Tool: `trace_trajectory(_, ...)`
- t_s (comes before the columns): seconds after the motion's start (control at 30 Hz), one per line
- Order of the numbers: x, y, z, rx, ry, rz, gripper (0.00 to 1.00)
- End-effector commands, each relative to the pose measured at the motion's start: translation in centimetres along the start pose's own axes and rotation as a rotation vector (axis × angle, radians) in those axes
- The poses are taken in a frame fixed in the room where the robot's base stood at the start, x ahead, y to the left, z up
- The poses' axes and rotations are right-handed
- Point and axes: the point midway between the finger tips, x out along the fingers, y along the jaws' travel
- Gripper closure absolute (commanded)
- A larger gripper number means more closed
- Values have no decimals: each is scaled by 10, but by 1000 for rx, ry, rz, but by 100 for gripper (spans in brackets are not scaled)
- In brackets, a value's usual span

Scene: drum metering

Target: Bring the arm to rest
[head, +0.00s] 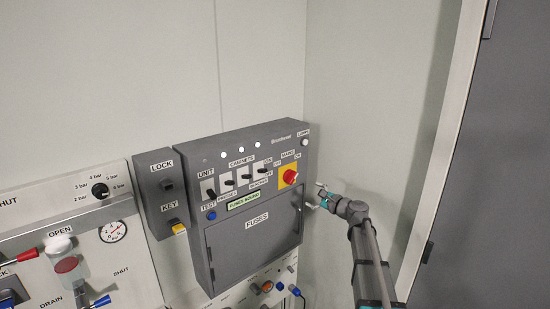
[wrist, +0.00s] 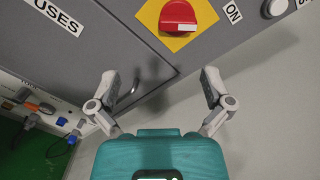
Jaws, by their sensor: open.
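My gripper (wrist: 158,88) is open and empty in the wrist view, its two fingers spread apart. In front of it is the lower right corner of the grey control box, with the red rotary switch (wrist: 179,17) on a yellow plate above. In the head view my gripper (head: 318,197) is at the right edge of the grey control box (head: 240,145), below and right of the red switch (head: 290,176). My arm (head: 368,255) reaches up from the lower right. I cannot tell whether a finger touches the box.
The fuses door (head: 255,245) looks shut; its handle (wrist: 137,84) shows between the fingers. A lock box (head: 162,190) and a valve panel (head: 70,240) stand to the left. Sockets with plugs (wrist: 45,120) are below. A dark grey door (head: 490,160) is at the right.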

Motion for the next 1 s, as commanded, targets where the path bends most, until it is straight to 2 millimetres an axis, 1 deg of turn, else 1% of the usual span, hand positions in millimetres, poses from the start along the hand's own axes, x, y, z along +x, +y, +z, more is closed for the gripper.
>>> trace_trajectory(0.03, -2, 13, 4, -34, 3, 31, 0)
trace_trajectory(0.17, -5, 52, 15, -165, 11, 147, 0)
trace_trajectory(0.2, -7, 67, 18, -213, 13, 191, 0)
trace_trajectory(0.27, -12, 89, 22, -291, 15, 263, 0)
trace_trajectory(0.3, -15, 105, 24, -344, 17, 314, 0)
trace_trajectory(0.37, -22, 128, 28, -424, 15, 392, 0)
trace_trajectory(0.4, -27, 143, 29, -476, 14, 446, 0)
trace_trajectory(0.47, -36, 165, 32, -552, 10, 525, 0)
trace_trajectory(0.5, -42, 179, 33, -602, 6, 580, 0)
trace_trajectory(0.57, -52, 199, 34, -673, 0, 661, 0)
trace_trajectory(0.6, -60, 212, 34, -721, -4, 716, 0)
trace_trajectory(0.7, -81, 242, 34, -833, -19, 855, 0)
trace_trajectory(0.8, -105, 269, 33, -937, -37, 997, 0)
trace_trajectory(0.87, -121, 283, 33, -995, -50, 1083, 0)
trace_trajectory(1.0, -159, 311, 31, -1118, -83, 1288, 0)
